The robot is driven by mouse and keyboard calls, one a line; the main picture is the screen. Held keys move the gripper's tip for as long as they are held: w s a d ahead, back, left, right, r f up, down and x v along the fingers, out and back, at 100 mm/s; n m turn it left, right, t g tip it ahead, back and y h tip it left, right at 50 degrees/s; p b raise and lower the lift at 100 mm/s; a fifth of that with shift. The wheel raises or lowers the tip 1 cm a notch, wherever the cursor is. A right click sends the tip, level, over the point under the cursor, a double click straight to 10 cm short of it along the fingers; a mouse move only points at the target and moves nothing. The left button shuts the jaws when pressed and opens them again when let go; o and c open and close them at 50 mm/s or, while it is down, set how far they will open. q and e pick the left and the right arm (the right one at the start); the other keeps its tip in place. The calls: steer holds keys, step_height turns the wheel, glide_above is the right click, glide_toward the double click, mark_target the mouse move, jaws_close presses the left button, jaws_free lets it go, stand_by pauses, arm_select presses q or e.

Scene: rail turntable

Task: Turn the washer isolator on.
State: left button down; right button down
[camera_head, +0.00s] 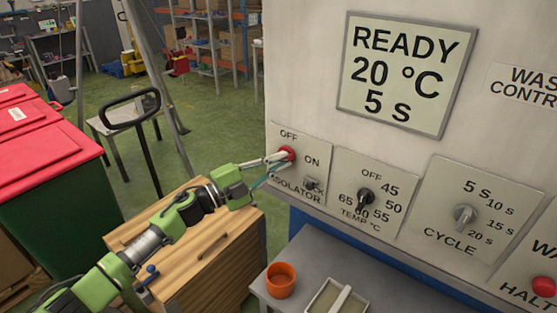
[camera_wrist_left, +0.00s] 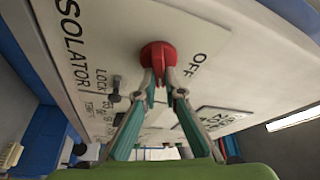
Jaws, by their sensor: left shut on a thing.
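The washer isolator is a red rotary knob (camera_head: 287,153) on a pale plate marked OFF, ON and ISOLATOR, at the left end of the control panel. OFF is printed above it and ON to its lower right. My left gripper (camera_head: 284,159) reaches it from the left, its fingers shut on the knob. In the left wrist view, the fingertips (camera_wrist_left: 160,82) close on the two sides of the red knob's grip (camera_wrist_left: 158,56). The fingers partly cover the knob, so I cannot tell exactly where it points. My right gripper is not in view.
A LOCK fitting (camera_head: 312,184) sits just below ON. The temperature knob (camera_head: 365,198), cycle knob (camera_head: 466,215) and red halt button (camera_head: 543,286) lie to the right. The display (camera_head: 407,73) reads READY, 20 °C, 5 s. An orange cup (camera_head: 281,280) stands below on a grey surface.

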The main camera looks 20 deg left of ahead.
arm_select(q)
steer(key=m+g+p, duration=0.1)
steer(key=m, duration=0.1)
steer(key=shift+m, duration=0.3)
steer(key=shift+f+m+g+y+p, duration=0.1)
steer(key=shift+m+g+y+p, duration=0.3)
steer(key=shift+m, duration=0.6)
steer(key=shift+f, duration=0.1)
steer(key=c, duration=2.1)
jaws_free()
steer(key=shift+c, duration=0.2)
steer(key=v, duration=1.2)
